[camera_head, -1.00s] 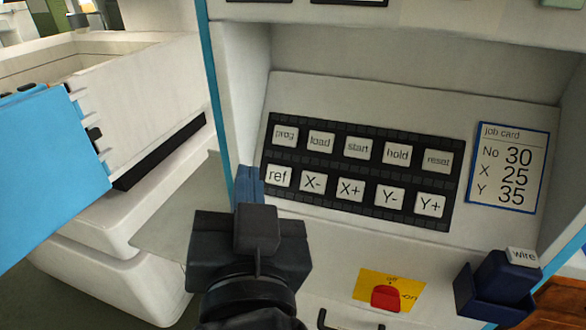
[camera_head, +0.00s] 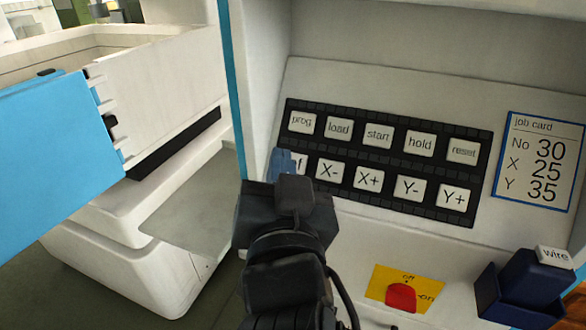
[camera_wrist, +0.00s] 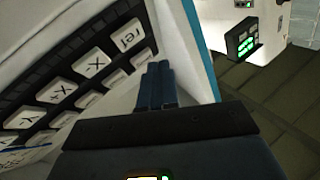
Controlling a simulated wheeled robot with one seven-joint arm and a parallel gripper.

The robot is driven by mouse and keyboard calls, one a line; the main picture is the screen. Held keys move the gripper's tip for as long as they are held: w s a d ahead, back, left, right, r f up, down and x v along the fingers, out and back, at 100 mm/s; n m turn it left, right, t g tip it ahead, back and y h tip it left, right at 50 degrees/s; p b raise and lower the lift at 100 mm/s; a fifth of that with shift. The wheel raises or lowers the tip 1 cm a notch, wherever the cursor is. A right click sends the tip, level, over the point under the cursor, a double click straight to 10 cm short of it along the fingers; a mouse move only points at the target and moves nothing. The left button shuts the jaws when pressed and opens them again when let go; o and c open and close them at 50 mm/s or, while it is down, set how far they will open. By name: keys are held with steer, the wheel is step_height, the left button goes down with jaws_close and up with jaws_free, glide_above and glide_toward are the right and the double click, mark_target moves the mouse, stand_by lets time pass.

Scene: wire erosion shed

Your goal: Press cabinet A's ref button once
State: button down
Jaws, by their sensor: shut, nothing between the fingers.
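The ref button (camera_head: 299,166) is the white key at the left end of the lower row on the sloped panel. In the head view my gripper (camera_head: 285,160) covers most of it. In the wrist view the ref button (camera_wrist: 129,37) shows whole, above and left of my fingertips (camera_wrist: 158,68). The gripper is shut and empty, its blue fingers side by side. It stands close in front of the panel; I cannot tell whether it touches the key. The black key strip (camera_head: 390,135) also carries prog, load, start, hold, reset, X-, X+, Y- and Y+.
X- (camera_head: 328,173) is just right of my fingers and prog (camera_head: 302,122) is above. A job card (camera_head: 540,160) is at the right. Below are a red switch (camera_head: 401,297) on a yellow plate and a blue holder (camera_head: 525,285) with a wire label. A white machine (camera_head: 160,105) stands left.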

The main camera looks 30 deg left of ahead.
steer(key=shift+w+a+f+b, duration=0.15)
steer(key=shift+w+f+b, duration=0.1)
steer(key=shift+w+f, duration=0.25)
steer(key=shift+w+a+f+b, duration=0.1)
steer(key=shift+w+f+b, duration=0.15)
steer(key=shift+w, duration=0.35)
steer(key=shift+f, duration=0.1)
stand_by(1.2)
steer(key=shift+w+f, duration=0.15)
steer(key=shift+w, duration=0.2)
steer(key=shift+w+a+f+b, duration=0.15)
steer(key=shift+w+f+b, duration=0.1)
steer(key=shift+w+b, duration=0.1)
stand_by(0.6)
steer(key=shift+s+r, duration=0.1)
steer(key=shift+s, duration=0.1)
steer(key=shift+s+r+p, duration=0.35)
steer(key=shift+s+p, duration=0.05)
steer(key=shift+s, duration=0.1)
stand_by(0.3)
steer(key=s+r+p, duration=0.1)
steer(key=s, duration=0.1)
steer(key=s+d+r+p, duration=0.1)
steer(key=s+r, duration=0.1)
steer(key=shift+d, duration=0.15)
stand_by(0.3)
